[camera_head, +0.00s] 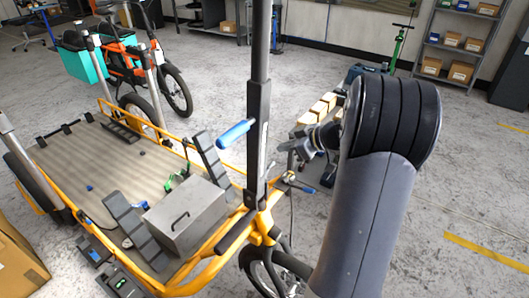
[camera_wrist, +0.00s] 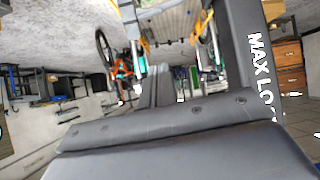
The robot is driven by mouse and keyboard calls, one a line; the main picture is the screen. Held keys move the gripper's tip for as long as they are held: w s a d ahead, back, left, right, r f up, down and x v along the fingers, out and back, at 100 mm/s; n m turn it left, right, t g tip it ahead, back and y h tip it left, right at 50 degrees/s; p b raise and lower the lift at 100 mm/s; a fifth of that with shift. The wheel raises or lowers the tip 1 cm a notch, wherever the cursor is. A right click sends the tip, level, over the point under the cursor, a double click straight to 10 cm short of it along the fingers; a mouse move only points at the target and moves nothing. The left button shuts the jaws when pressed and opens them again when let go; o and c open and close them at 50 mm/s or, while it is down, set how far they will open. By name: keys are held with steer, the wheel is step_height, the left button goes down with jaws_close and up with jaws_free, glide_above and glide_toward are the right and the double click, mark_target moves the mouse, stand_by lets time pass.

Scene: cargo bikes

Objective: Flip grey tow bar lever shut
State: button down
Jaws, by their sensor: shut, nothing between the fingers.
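My gripper (camera_head: 288,147) is at the end of the dark arm, just right of the cargo bike's black steering column (camera_head: 258,120) in the head view. Its fingers are shut with nothing between them; they also show in the wrist view (camera_wrist: 163,88). The yellow-framed cargo bike (camera_head: 212,268) stands at the left and below. I cannot pick out a grey tow bar lever for certain in either view. In the wrist view a dark post with "MAX LO" lettering (camera_wrist: 258,75) stands close on the right.
A grey metal box (camera_head: 186,215) sits on the bike's deck, and a blue grip (camera_head: 236,133) sticks out left of the column. Small boxes (camera_head: 318,112) lie behind my gripper. An orange bike (camera_head: 128,62) stands at the back left. Floor at the right is open.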

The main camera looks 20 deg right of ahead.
mark_target(272, 164)
steer(key=shift+s+r, duration=0.1)
steer(key=shift+s, duration=0.05)
steer(key=w+a+f, duration=0.1)
steer(key=f, duration=0.1)
steer(key=w+a+f+p, duration=0.1)
steer(key=w+f, duration=0.1)
steer(key=f, duration=0.1)
steer(key=w+a+f, duration=0.1)
steer(key=f, duration=0.1)
steer(key=shift+w+f, duration=0.3)
steer(key=shift+w, duration=0.05)
steer(key=shift+s+d+f, duration=0.1)
steer(key=shift+s+f, duration=0.1)
steer(key=shift+f, duration=0.05)
steer(key=shift+f, duration=0.1)
stand_by(0.4)
